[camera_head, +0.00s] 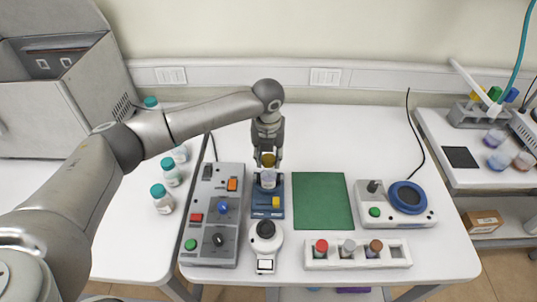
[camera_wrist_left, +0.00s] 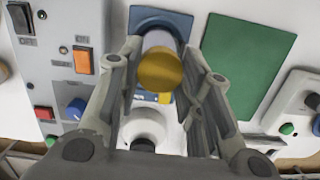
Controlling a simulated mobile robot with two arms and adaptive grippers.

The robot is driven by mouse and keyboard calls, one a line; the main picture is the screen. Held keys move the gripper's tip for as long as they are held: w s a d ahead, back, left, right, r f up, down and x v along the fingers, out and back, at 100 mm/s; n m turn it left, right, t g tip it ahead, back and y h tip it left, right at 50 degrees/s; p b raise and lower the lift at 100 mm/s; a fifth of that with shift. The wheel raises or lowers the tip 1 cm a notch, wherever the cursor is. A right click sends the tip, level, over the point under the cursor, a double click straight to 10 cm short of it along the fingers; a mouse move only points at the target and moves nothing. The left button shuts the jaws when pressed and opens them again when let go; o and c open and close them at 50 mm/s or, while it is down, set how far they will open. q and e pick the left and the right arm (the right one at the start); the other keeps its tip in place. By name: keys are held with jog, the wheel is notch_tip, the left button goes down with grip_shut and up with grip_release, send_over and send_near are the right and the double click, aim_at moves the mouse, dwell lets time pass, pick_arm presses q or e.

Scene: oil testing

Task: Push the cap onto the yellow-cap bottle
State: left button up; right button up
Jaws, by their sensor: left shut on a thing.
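The yellow cap (camera_head: 268,160) is between the fingers of my left gripper (camera_head: 267,158), which points down and is shut on it. The clear bottle (camera_head: 268,180) stands upright in a blue holder (camera_head: 267,211) directly below the cap. In the left wrist view the yellow cap (camera_wrist_left: 160,70) lies between the fingers of the gripper (camera_wrist_left: 158,78), in line with the bottle (camera_wrist_left: 158,40). I cannot tell whether the cap touches the bottle's rim. My right gripper is not in view.
A grey control box (camera_head: 213,212) stands left of the holder, a white round device (camera_head: 265,236) in front. A green mat (camera_head: 322,201) lies right. A white rack (camera_head: 357,254) holds red, grey and brown capped vials. Several teal-capped bottles (camera_head: 162,199) stand left.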

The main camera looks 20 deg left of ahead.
pick_arm(q)
jog(key=shift+f+p, duration=0.2)
jog(key=shift+p, duration=0.55)
dwell(1.0)
dwell(0.3)
jog(key=o, duration=1.2)
jog(key=shift+o, duration=0.2)
jog(key=shift+r+p, duration=2.35)
jog(key=shift+r, duration=1.15)
jog(key=shift+c, duration=0.5)
